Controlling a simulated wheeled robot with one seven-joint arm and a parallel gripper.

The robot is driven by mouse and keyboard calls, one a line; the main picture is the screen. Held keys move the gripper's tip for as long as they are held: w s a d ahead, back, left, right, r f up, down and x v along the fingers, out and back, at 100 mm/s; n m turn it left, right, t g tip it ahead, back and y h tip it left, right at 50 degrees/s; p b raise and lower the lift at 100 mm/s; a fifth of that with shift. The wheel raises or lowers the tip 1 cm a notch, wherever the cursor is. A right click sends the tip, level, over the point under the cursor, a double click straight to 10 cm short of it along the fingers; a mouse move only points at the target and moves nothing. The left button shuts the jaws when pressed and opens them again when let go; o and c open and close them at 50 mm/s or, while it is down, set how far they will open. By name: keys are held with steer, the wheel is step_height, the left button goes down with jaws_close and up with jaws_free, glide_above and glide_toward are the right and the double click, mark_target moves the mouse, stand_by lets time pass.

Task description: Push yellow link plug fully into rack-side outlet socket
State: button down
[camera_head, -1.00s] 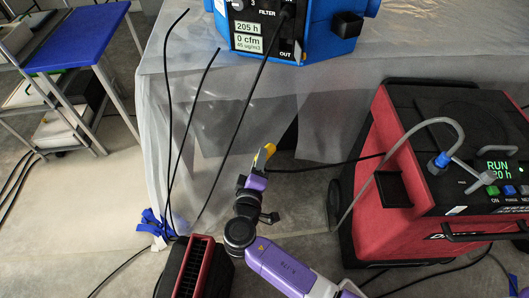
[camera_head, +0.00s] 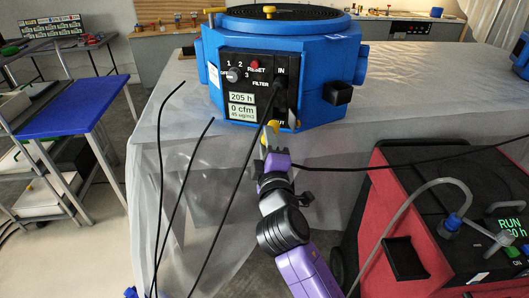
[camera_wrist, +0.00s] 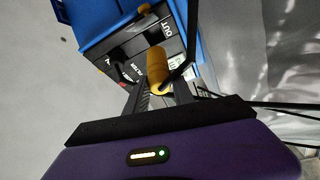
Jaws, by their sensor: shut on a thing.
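The yellow link plug (camera_head: 271,131) is between the fingers of my gripper (camera_head: 272,151), in front of the lower edge of the blue machine's panel (camera_head: 243,84). In the wrist view the plug (camera_wrist: 157,68) stands up from the narrow fingers (camera_wrist: 158,97) and points toward the panel. The white OUT label (camera_wrist: 167,27) shows just beyond it. The gripper is shut on the plug. The socket opening is hidden, and I cannot tell whether the plug touches the panel. I cannot make out which opening is the rack-side outlet socket.
A black cable (camera_head: 236,181) hangs from the panel beside my gripper. Another dark cable (camera_head: 400,161) runs right from near the gripper. A red dehumidifier (camera_head: 370,240) stands at the right. Plastic sheeting (camera_head: 190,190) drapes the table; a blue-topped stand (camera_head: 70,107) is at left.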

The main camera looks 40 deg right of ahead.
stand_by(0.3)
steer(key=p, duration=0.2)
glide_toward(275, 109)
stand_by(0.4)
steer(key=shift+r+p+x, duration=0.2)
steer(key=shift+p+x, duration=0.15)
steer(key=shift+x, duration=0.7)
steer(key=shift+r+p+x, duration=0.2)
steer(key=shift+p+x, duration=0.1)
steer(key=shift+x, duration=0.7)
stand_by(1.9)
steer(key=c, duration=1)
jaws_free()
steer(key=shift+a, duration=0.1)
steer(key=shift+f, duration=0.1)
steer(key=r+b+v, duration=0.1)
steer(key=v, duration=0.6)
steer(key=shift+s+a+f, duration=0.25)
steer(key=shift+s+f, duration=0.05)
steer(key=shift+f, duration=0.2)
